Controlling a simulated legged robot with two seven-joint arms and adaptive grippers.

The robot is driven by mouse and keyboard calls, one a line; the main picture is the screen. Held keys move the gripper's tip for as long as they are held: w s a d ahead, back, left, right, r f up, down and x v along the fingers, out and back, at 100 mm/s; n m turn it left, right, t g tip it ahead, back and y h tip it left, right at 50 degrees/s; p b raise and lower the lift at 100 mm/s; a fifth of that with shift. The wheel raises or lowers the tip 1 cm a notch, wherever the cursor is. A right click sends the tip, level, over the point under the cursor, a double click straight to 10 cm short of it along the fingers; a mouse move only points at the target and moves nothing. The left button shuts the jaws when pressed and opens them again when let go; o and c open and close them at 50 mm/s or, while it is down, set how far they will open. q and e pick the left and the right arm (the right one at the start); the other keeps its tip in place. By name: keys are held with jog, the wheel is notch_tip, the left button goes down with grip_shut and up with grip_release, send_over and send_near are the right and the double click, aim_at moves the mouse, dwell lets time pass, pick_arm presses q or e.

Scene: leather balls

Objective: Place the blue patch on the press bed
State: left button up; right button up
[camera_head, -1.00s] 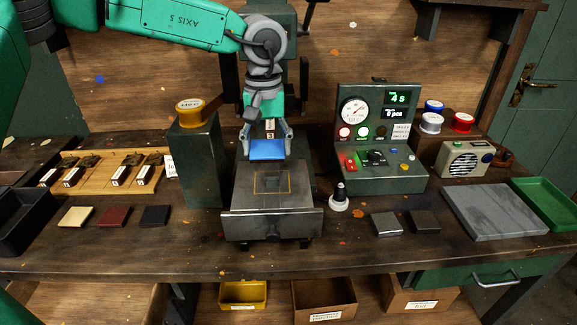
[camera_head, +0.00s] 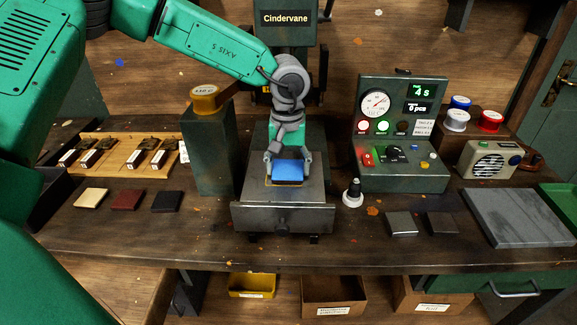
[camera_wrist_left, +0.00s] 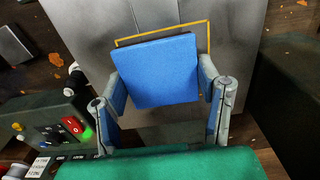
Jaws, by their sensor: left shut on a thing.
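The blue patch (camera_head: 287,171) is held between the fingers of my left gripper (camera_head: 287,164), which is shut on it. The patch is over the marked square of the grey metal press bed (camera_head: 255,206). In the left wrist view, the blue patch (camera_wrist_left: 156,71) lies between both fingers of my left gripper (camera_wrist_left: 162,95), turned slightly against the yellow outline (camera_wrist_left: 130,41) on the bed. Part of the outline is hidden by the patch. I cannot tell whether the patch touches the bed. My right gripper is not in view.
A green pillar with a yellow-topped cap (camera_head: 208,98) stands left of the bed. The control box (camera_head: 402,170) and a dark knob on a white base (camera_head: 353,194) stand to its right. Cream, maroon and black patches (camera_head: 127,199) lie at the left.

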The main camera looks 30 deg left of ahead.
aim_at(287, 167)
pick_arm(q)
jog(key=shift+a, duration=0.35)
jog(key=o, duration=0.9)
jog(key=shift+a+f, duration=0.15)
jog(key=shift+a, duration=0.05)
jog(key=shift+c, duration=0.2)
jog(key=o, duration=0.4)
jog(key=shift+a, duration=0.2)
jog(key=shift+a+f, duration=0.1)
jog(key=shift+a, duration=0.05)
jog(key=shift+d+r, duration=0.4)
jog(key=r, duration=0.4)
jog(key=shift+d+r, duration=0.3)
notch_tip(287, 167, up, 7)
jog(key=shift+a+p, duration=0.15)
jog(key=shift+p, duration=0.15)
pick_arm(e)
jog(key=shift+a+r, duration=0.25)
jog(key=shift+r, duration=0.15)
